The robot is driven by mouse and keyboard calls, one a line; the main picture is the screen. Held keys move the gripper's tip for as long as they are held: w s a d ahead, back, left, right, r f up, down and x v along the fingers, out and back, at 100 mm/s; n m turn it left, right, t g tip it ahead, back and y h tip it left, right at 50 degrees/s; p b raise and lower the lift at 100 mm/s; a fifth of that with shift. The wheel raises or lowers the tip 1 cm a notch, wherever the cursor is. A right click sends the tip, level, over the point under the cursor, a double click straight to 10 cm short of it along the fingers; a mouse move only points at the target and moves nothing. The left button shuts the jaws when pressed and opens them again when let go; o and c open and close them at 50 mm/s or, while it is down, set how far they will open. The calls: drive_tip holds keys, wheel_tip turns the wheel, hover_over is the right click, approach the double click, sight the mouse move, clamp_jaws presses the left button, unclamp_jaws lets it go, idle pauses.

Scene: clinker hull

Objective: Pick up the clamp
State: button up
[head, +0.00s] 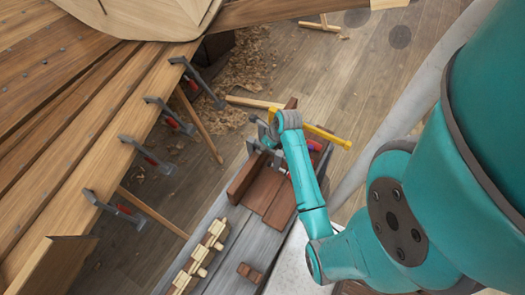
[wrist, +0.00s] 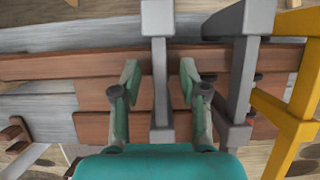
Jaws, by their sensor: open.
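My gripper (wrist: 160,78) is open in the wrist view, one teal finger on each side of a grey clamp (wrist: 160,95). A gap shows between each finger and this clamp's bar. The clamp stands across a brown wooden board (wrist: 50,66). To its right are a second grey clamp (wrist: 240,75) and a yellow clamp (wrist: 298,115). In the head view my gripper (head: 270,134) is over the bench at the end of my teal arm, which partly hides the clamps there. The yellow clamp also shows in the head view (head: 328,136).
Several grey clamps with red parts, such as one at the edge (head: 146,153), hang along the planked hull (head: 75,110) at left. Wooden blocks (head: 205,255) lie on the grey bench (head: 232,232). Shavings (head: 250,65) cover part of the floor.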

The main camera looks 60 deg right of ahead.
drive_tip(key=shift+f, duration=0.25)
idle(0.4)
clamp_jaws()
